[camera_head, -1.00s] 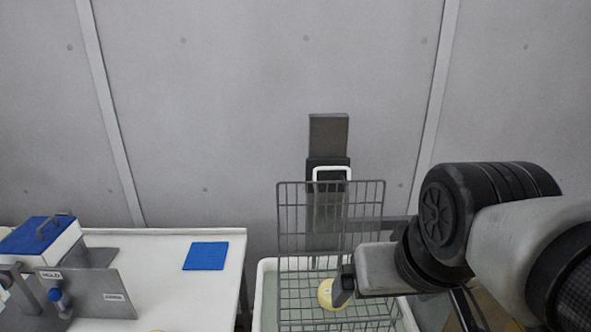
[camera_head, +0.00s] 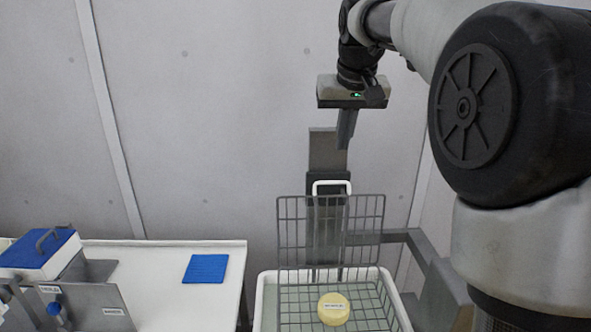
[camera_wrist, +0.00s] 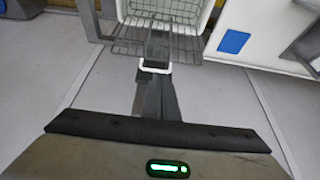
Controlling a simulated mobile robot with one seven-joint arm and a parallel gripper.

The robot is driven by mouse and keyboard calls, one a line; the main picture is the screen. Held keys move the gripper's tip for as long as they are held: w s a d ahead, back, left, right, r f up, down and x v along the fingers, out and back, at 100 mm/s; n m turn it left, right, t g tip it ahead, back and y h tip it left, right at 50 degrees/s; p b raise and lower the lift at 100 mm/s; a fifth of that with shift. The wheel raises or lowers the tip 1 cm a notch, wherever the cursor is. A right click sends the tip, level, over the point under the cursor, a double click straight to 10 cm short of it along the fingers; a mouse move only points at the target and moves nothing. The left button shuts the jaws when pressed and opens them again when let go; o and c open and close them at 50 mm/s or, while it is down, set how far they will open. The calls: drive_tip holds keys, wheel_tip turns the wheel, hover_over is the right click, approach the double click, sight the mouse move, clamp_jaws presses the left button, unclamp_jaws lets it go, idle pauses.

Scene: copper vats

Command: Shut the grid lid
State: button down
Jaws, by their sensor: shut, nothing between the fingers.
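The grid lid (camera_head: 300,232) is a grey wire panel that stands upright at the back edge of the white basin (camera_head: 262,300). It is open. In the wrist view the lid (camera_wrist: 187,46) shows from above, near the basin's rim. A round, pale yellow cheese (camera_head: 334,309) with a label lies on the grid inside the basin. My gripper (camera_head: 346,135) points down above and behind the lid, in front of the grey post, apart from the lid. Its fingers are shut and empty.
On the left, a white table (camera_head: 165,285) holds a blue mat (camera_head: 205,268) and a blue-topped metal device (camera_head: 40,250). A grey wall closes the back.

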drive_tip(key=w+f, duration=0.2)
drive_tip(key=w, duration=0.8)
approach(325, 167)
drive_tip(key=f, duration=0.5)
drive_tip(key=w+f, duration=0.1)
drive_tip(key=f, duration=0.1)
drive_tip(key=shift+a+f+p, duration=0.2)
drive_tip(key=shift+a+p, duration=0.1)
drive_tip(key=shift+s+f+b, duration=0.1)
drive_tip(key=shift+s+b, duration=0.1)
drive_tip(key=shift+b, duration=0.25)
drive_tip(key=s+b, duration=0.1)
drive_tip(key=s, duration=0.2)
drive_tip(key=shift+s, duration=0.3)
drive_tip(key=shift+f+b, duration=0.1)
drive_tip(key=shift+b, duration=0.45)
